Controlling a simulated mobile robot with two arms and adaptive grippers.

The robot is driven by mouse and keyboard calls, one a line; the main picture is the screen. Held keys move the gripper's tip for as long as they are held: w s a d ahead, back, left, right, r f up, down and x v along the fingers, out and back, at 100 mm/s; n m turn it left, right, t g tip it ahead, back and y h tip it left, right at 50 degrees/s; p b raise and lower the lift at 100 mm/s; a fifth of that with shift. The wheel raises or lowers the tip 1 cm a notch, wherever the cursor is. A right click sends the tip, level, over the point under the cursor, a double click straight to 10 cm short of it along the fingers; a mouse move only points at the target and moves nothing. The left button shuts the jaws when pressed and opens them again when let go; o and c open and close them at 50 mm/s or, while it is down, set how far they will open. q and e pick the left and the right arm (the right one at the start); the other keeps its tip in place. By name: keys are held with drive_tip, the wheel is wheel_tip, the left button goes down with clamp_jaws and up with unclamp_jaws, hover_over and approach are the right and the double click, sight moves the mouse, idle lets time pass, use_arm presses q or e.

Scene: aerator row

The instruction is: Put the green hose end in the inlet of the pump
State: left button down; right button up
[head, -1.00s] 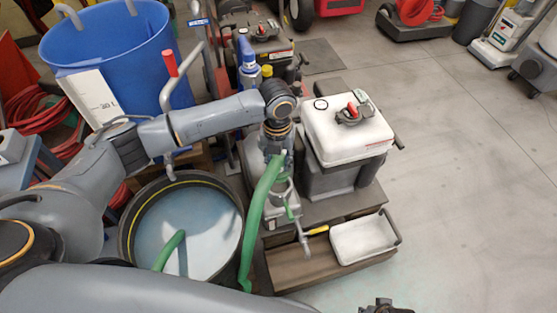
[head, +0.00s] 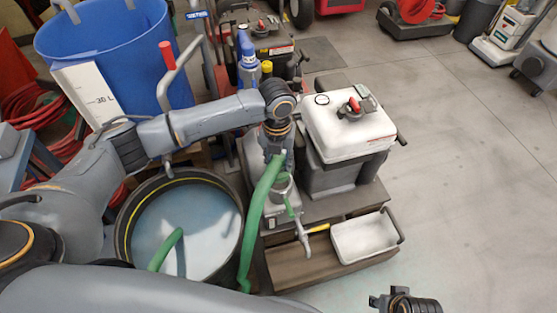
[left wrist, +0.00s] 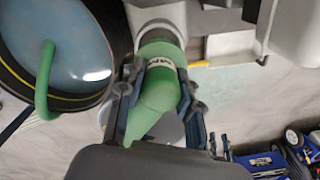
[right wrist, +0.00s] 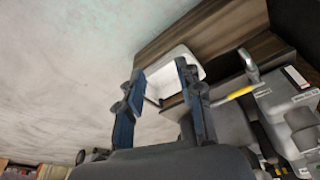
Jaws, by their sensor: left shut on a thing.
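The green hose (head: 260,205) rises beside the black tub, and its upper end is in my left gripper (head: 278,155). In the left wrist view the left gripper (left wrist: 157,88) is shut around the green hose end (left wrist: 158,90), which has a pale printed band. A light grey round fitting (left wrist: 157,14), apparently the pump inlet, lies just beyond the end; I cannot tell whether they touch. The pump (head: 345,150) has a white tank on top; a grey ring (head: 281,183) shows at its near side. My right gripper (right wrist: 160,95) is open and empty; it also shows in the head view (head: 402,302).
A black tub (head: 124,225) of water holds another green hose length (head: 168,250). A white tray (head: 362,240) and a yellow-handled valve (head: 318,228) sit by the pump on a brown platform (head: 290,268). A blue barrel (head: 115,50) stands behind.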

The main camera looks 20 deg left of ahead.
use_arm(q)
drive_tip(key=shift+f+b, duration=0.6)
drive_tip(key=shift+b, duration=0.1)
use_arm(e)
drive_tip(key=v, duration=0.3)
drive_tip(key=w+v, duration=0.1)
drive_tip(key=v, duration=0.1)
drive_tip(key=shift+r, duration=0.35)
drive_tip(key=shift+f, duration=0.2)
drive_tip(key=shift+f, duration=0.3)
drive_tip(key=shift+f, duration=0.1)
use_arm(q)
drive_tip(key=shift+p, duration=0.3)
use_arm(e)
drive_tip(key=shift+x, duration=1.3)
use_arm(q)
drive_tip(key=shift+p, duration=0.3)
use_arm(e)
drive_tip(key=shift+s, duration=0.1)
